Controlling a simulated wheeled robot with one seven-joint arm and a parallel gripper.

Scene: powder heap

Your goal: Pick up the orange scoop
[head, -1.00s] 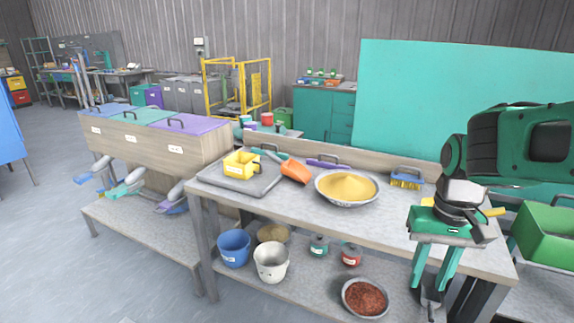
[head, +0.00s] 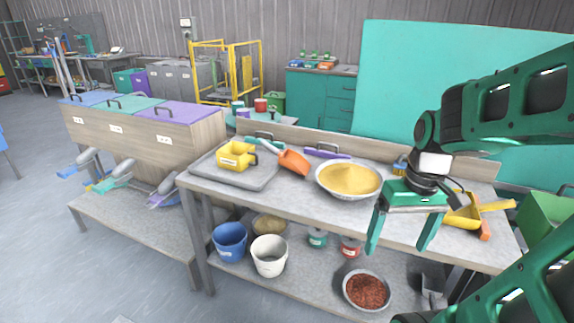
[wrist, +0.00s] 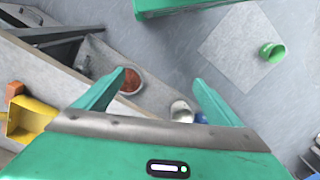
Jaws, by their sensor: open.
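The orange scoop (head: 294,162) lies on the workbench, between the grey tray and the bowl of yellow powder (head: 350,180).
A yellow scoop-like container (head: 237,156) stands on the tray. A yellow dustpan (head: 461,214) lies at the bench's right end. A purple-handled brush (head: 328,155) lies behind the powder bowl. Buckets and a bowl of red granules (head: 366,290) stand on the lower shelf.

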